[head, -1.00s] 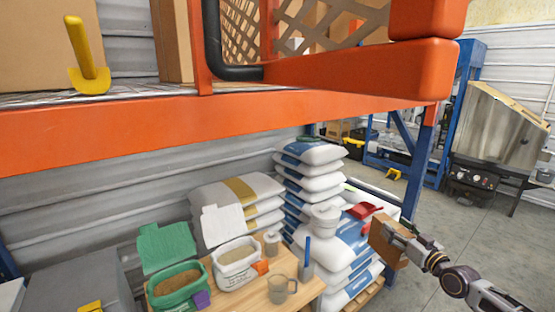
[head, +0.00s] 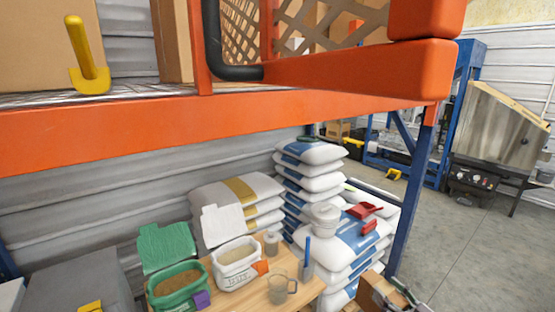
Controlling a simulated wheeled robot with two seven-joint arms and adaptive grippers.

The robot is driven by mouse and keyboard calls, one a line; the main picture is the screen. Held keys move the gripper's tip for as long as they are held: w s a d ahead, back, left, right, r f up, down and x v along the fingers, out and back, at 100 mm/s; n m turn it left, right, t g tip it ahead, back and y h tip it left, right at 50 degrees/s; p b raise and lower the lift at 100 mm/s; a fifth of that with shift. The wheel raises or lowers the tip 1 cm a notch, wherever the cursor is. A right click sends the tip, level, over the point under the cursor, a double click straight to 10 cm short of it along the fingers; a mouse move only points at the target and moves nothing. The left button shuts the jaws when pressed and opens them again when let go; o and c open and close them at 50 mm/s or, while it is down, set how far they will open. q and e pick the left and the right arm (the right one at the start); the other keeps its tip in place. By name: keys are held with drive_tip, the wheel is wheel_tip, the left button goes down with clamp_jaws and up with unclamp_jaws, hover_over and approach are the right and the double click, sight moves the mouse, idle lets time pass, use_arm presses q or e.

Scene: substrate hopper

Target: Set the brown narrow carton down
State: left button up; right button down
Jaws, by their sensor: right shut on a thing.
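The brown narrow carton (head: 372,288) is at the bottom edge of the head view, right of centre, in front of the lower bags. My right gripper (head: 394,294) is shut on it from the right side. The carton's lower part is cut off by the frame edge, so I cannot tell whether it touches anything below. My left gripper is not in view.
A wooden table (head: 262,290) holds a green tub (head: 178,290), a white tub (head: 236,262) and a clear mug (head: 280,288). Stacked white-blue bags (head: 345,240) carry a red scoop (head: 364,210). An orange shelf beam (head: 200,120) crosses above.

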drive_tip(key=s+a+f, duration=0.2)
drive_tip(key=s+f, duration=0.1)
drive_tip(key=s, duration=0.3)
drive_tip(key=a+f+m+t+h+b, duration=0.1)
drive_tip(key=a+f+m+h+b, duration=0.2)
drive_tip(key=a+h, duration=0.4)
drive_tip(key=shift+a+f+m+t+h, duration=0.45)
drive_tip(key=shift+a+m, duration=0.65)
drive_tip(key=shift+a, duration=0.35)
idle(1.6)
drive_tip(key=shift+d, duration=0.1)
idle(1.4)
